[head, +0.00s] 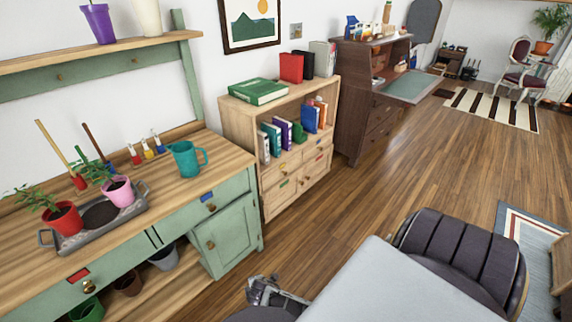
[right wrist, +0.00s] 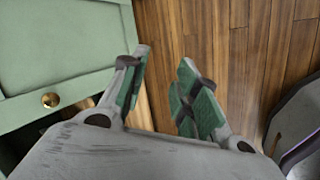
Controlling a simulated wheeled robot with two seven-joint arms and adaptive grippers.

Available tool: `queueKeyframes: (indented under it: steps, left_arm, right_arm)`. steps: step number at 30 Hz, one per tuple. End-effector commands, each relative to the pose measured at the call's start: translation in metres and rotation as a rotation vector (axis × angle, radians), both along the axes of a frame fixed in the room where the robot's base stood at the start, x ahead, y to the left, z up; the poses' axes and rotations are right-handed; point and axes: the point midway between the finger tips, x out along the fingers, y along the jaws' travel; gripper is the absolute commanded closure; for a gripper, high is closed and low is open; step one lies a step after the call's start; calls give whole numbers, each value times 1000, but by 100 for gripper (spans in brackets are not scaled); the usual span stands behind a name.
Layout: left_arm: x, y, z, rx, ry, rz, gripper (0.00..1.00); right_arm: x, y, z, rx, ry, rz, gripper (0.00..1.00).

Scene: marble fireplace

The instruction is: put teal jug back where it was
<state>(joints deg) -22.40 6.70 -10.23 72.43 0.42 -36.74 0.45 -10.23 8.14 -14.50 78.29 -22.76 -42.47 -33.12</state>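The teal jug (head: 185,160) stands upright on the wooden top of the green potting bench (head: 222,172), near its right end. Its handle points right. My right gripper (head: 268,290) is low at the bottom of the head view, over the floor and apart from the jug. In the right wrist view the right gripper (right wrist: 166,72) has its two green-padded fingers apart, with only floor between them. The jug is not in the right wrist view. My left gripper is not in view.
A grey tray (head: 141,200) with a red pot (head: 63,219) and a pink pot (head: 118,192) sits left of the jug. Small coloured bottles (head: 147,149) stand behind. A bookshelf (head: 240,119) is right of the bench. A dark chair (head: 465,245) stands at lower right.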

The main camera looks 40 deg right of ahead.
Motion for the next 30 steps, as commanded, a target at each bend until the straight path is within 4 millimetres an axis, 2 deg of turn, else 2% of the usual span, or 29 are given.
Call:
queueKeyframes:
  steps: [1,6,12,15,20,30]
  left_arm:
    - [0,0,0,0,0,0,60]
    - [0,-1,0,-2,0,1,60]
    - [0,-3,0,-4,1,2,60]
    - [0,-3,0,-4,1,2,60]
    - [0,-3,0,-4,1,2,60]
    - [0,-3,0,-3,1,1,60]
  right_arm:
    - [-22,2,-16,60,24,-64,70]
    - [-89,10,-60,267,91,-324,70]
    - [-161,20,-96,456,159,-630,70]
    - [-184,23,-106,513,180,-740,70]
    - [-202,26,-112,552,196,-824,70]
    - [-203,26,-113,554,196,-829,70]
